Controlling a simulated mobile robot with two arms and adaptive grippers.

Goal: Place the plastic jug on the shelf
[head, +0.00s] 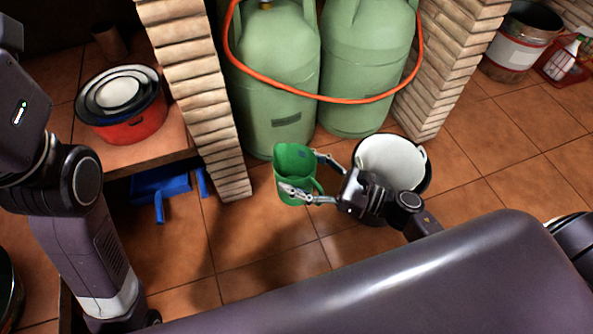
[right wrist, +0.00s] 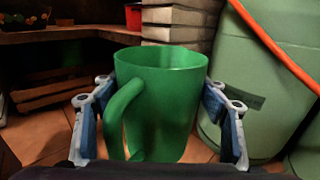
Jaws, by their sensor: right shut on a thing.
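The green plastic jug (head: 295,160) is held upright by my right gripper (head: 302,176), with one finger on each side of it. It is above the floor, in front of the gas cylinders. In the right wrist view the jug (right wrist: 170,100) fills the middle, its mouth up and its handle toward the camera at left. The fingers (right wrist: 165,118) flank it. The shelf (head: 125,153) is a tiled ledge at the left, beside a brick pillar; its edge also shows in the right wrist view (right wrist: 70,34). My left arm shows at the left, but its gripper is out of view.
A red pot (head: 135,128) with stacked bowls stands on the shelf; its front part is bare. Blue items (head: 160,184) lie below it. Two green gas cylinders (head: 275,70) with an orange hose stand behind the jug. A white-lined bucket (head: 390,160) is right of it.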

